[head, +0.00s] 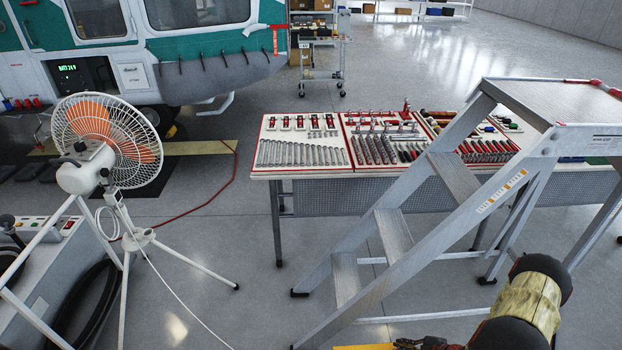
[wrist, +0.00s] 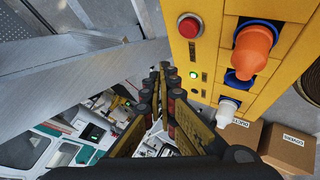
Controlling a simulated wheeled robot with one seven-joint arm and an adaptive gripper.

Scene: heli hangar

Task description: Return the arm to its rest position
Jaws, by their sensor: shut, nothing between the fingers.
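My gripper (wrist: 160,70) shows in the wrist view, its two dark, jointed fingers with yellow panels drawn together at the tips. Nothing is held between them. The fingers are left of a yellow cabinet (wrist: 205,70) and do not appear to touch it. In the head view, part of my arm (head: 535,300), black with a worn yellow band, shows at the lower right, in front of the step ladder. My gripper cannot be made out clearly there.
The yellow cabinet carries a red button (wrist: 190,26) and orange (wrist: 252,48), blue and white plugs. Cardboard boxes (wrist: 288,147) lie beyond it. A metal step ladder (head: 395,235) stands close to my arm. A tool table (head: 262,172), white fan (head: 105,140) and helicopter (head: 200,50) are farther off.

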